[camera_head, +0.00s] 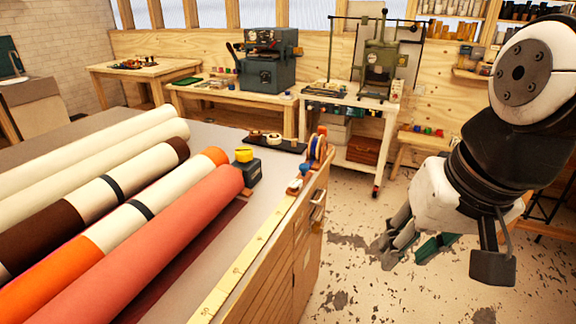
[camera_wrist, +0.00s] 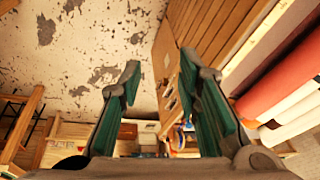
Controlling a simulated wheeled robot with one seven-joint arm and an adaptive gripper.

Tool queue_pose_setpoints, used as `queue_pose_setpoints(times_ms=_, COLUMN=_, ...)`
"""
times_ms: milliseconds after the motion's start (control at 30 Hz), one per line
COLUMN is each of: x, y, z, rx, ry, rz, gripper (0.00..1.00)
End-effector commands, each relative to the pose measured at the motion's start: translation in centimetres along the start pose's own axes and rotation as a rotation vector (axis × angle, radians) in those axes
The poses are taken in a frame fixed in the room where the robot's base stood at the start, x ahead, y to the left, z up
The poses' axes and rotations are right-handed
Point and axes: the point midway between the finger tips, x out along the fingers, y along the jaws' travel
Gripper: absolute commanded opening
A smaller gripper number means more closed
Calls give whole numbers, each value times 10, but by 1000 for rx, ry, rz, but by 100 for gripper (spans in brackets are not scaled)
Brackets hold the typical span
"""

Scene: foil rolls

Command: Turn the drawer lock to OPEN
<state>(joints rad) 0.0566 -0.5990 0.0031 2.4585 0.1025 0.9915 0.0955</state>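The wooden cabinet (camera_head: 297,245) under the table has its drawer side facing right, seen at a steep angle. A metal drawer handle (camera_head: 317,205) shows near its far top corner. I cannot make out the drawer lock or its marking in either view. The cabinet's side also shows in the wrist view (camera_wrist: 163,55), behind my right-hand finger. My gripper (camera_head: 408,248) hangs over open floor to the right of the cabinet, apart from it. In the wrist view its two green-padded fingers (camera_wrist: 160,68) are spread, with nothing between them.
Foil rolls (camera_head: 170,235) lie on the tabletop beside a yellow ruler strip (camera_head: 250,262). A black-and-yellow tape dispenser (camera_head: 246,165) and tape reels (camera_head: 317,147) stand near the table's far end. The floor (camera_head: 350,265) between cabinet and gripper is clear. A machine cart (camera_head: 368,104) stands behind.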

Motion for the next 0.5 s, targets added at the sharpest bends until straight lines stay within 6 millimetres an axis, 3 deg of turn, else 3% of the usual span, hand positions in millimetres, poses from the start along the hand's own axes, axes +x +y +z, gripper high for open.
queue_pose_setpoints(times_ms=33, x=22, y=-4, z=-12, rx=78, ry=-52, rz=-19, gripper=31)
queue_pose_setpoints(times_ms=500, x=165, y=-38, z=-117, rx=873, ry=-517, rz=-228, gripper=31)
